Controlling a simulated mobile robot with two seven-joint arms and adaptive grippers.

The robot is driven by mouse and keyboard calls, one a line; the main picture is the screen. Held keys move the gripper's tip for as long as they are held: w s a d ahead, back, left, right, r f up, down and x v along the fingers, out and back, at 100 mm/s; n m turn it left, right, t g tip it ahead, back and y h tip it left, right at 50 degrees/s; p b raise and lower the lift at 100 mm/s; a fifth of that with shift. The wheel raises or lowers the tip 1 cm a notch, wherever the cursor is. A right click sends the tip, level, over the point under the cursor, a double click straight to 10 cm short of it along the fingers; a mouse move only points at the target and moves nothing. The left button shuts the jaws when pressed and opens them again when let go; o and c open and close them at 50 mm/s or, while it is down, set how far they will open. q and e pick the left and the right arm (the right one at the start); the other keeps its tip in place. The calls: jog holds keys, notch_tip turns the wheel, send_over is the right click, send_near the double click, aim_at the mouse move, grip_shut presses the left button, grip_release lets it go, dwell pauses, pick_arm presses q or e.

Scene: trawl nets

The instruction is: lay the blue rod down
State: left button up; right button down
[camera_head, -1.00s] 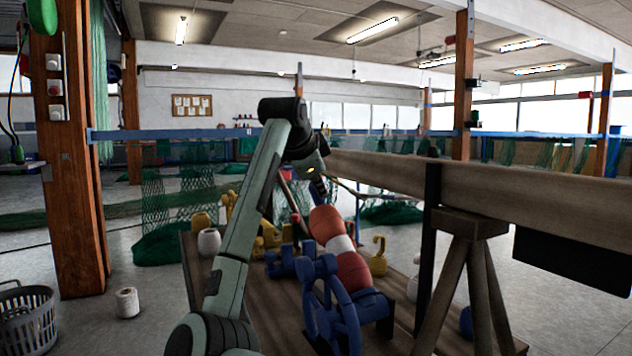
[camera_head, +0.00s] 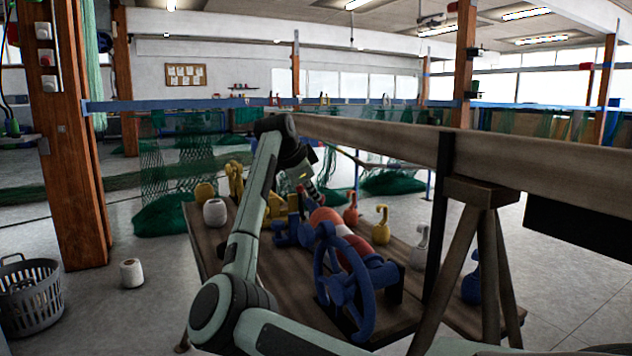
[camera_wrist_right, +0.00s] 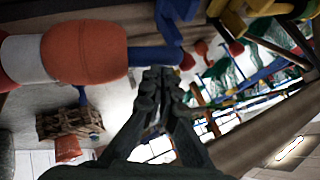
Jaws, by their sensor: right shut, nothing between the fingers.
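The blue rod (camera_wrist_right: 153,56) stands up with a red knob (camera_wrist_right: 187,60) on its end, beside the orange and white rounded body of the winch in the right wrist view. In the head view the rod is hard to separate from the blue winch frame (camera_head: 285,236) around it. My right gripper (camera_head: 316,200) is above the table, just behind the winch. In the wrist view its fingertips (camera_wrist_right: 160,74) are together, empty, and very near the side of the rod. I cannot tell whether they touch it. My left gripper is not in view.
A blue handwheel (camera_head: 340,285) stands at the near side of the wooden table (camera_head: 290,290). Yellow, orange and grey hooked weights (camera_head: 381,226) stand along its right edge. A long wooden beam (camera_head: 390,133) on a trestle (camera_head: 478,195) runs along the right. A white spool (camera_head: 215,212) sits left.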

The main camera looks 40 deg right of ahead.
aim_at(311, 209)
jog(key=f, duration=0.1)
jog(key=w+f, duration=0.1)
jog(key=f, duration=0.1)
jog(key=shift+d+f, duration=0.15)
jog(key=shift+w+f+b, duration=0.15)
jog(key=shift+f+b, duration=0.25)
jog(key=shift+f, duration=0.3)
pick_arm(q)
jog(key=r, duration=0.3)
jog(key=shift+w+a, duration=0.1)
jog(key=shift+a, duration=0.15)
pick_arm(e)
jog(key=shift+w+f, duration=0.15)
jog(key=shift+f, duration=0.7)
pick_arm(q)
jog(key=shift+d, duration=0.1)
